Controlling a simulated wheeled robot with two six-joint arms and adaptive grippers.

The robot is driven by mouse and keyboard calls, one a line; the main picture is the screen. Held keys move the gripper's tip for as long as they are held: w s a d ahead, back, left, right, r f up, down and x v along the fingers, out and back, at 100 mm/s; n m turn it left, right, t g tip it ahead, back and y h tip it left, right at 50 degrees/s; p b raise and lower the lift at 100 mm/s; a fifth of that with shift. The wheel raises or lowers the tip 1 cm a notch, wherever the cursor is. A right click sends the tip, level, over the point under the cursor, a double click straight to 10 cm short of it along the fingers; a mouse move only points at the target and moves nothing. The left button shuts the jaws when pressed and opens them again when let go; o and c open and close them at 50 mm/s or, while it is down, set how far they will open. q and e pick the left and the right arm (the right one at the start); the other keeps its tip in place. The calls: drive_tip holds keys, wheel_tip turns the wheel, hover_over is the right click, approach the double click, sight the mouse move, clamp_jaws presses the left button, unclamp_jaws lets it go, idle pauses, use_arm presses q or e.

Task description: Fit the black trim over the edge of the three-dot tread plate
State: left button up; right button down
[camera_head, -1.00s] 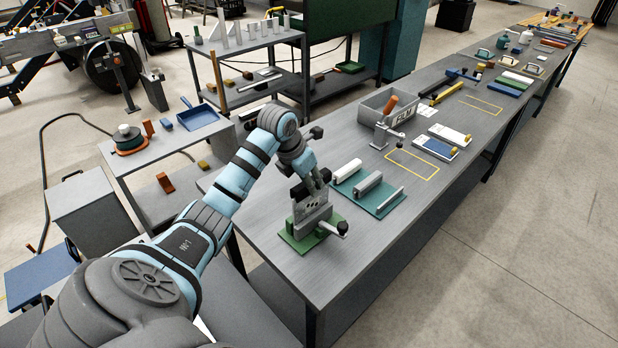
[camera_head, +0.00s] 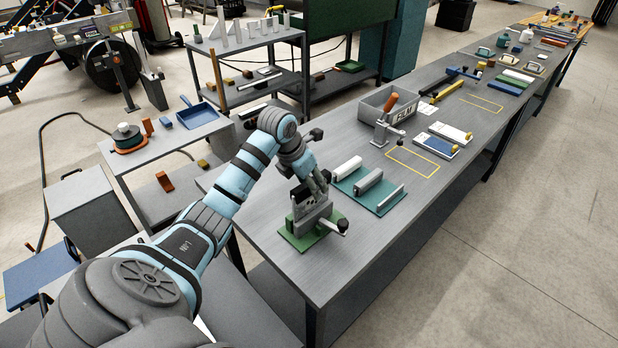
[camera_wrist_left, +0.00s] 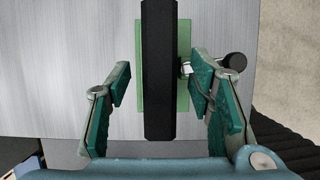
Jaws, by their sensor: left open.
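In the left wrist view the black trim (camera_wrist_left: 158,70) is a long dark strip seen from above, running between the two fingers. My left gripper (camera_wrist_left: 162,82) is open, with a green-padded finger on each side of the strip and a visible gap on both sides. In the head view the left gripper (camera_head: 310,190) is low over the grey clamp fixture (camera_head: 318,219) on its green base (camera_head: 297,240). The three-dot tread plate cannot be made out clearly behind the gripper. Whether the trim is seated on its edge cannot be told. My right gripper is not in view.
A dark-knobbed clamp handle (camera_wrist_left: 232,62) sticks out to the right of the strip. A teal board with grey and white bars (camera_head: 385,207) lies right of the fixture. A grey bin (camera_head: 372,110) stands behind it. The near right bench top is clear.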

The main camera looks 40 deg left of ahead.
use_arm(q)
drive_tip(key=shift+r, duration=0.1)
drive_tip(key=v, duration=1.2)
drive_tip(key=shift+w+f, duration=0.15)
drive_tip(key=shift+f, duration=0.05)
drive_tip(key=x, duration=1.1)
drive_tip(key=shift+w+f, duration=0.15)
drive_tip(key=shift+f, duration=0.15)
drive_tip(key=shift+r+p, duration=0.6)
drive_tip(key=shift+r, duration=0.15)
